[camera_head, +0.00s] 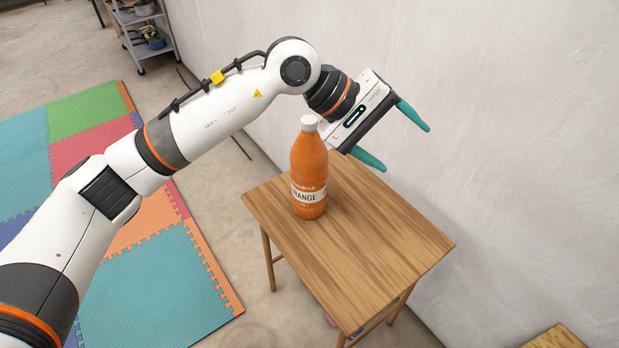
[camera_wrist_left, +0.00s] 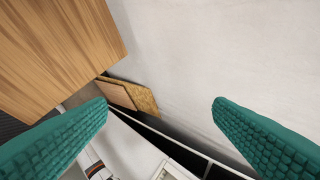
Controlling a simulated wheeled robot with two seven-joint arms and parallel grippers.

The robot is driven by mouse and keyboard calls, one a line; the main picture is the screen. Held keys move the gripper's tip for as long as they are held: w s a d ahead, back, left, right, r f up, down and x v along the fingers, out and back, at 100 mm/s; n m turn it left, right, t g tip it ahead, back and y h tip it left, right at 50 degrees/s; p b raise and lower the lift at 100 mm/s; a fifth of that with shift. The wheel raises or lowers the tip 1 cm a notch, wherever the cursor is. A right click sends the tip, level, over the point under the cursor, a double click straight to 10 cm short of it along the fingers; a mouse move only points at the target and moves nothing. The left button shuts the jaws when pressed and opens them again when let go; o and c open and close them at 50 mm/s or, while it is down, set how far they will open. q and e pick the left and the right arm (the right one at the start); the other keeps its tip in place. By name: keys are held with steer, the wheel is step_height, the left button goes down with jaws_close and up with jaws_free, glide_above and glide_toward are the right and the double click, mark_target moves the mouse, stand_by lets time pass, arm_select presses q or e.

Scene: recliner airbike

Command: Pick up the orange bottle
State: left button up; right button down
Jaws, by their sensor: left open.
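The orange bottle (camera_head: 309,172) with a white cap stands upright on the small wooden table (camera_head: 385,240), towards its left side, in the head view. My left gripper (camera_head: 405,145) is open and empty, with its teal fingers spread apart. It is above and to the right of the bottle, over the table's far side near the wall, with its fingers pointing right, away from the bottle. In the left wrist view my left gripper (camera_wrist_left: 160,140) has nothing between its fingers, and the bottle is not seen there. My right gripper is not in view.
A pale wall (camera_head: 500,130) runs close behind and right of the table. Coloured foam mats (camera_head: 150,285) lie on the floor at left. A metal shelf (camera_head: 143,35) stands at the top left. Another wooden surface (camera_head: 556,338) shows at the bottom right. The table's front half is bare.

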arm_select(q)
steer(key=w+a+m+t+y, duration=0.2)
steer(key=w+a+y, duration=0.2)
steer(key=m+t+y, duration=0.2)
steer(key=t+y, duration=0.1)
steer(key=y, duration=0.3)
glide_toward(309, 120)
steer(key=p+x, duration=0.1)
steer(key=x, duration=1)
steer(key=shift+f, duration=0.15)
steer(key=shift+s, duration=0.1)
steer(key=shift+c, duration=0.3)
jaws_close()
steer(key=shift+r, duration=0.2)
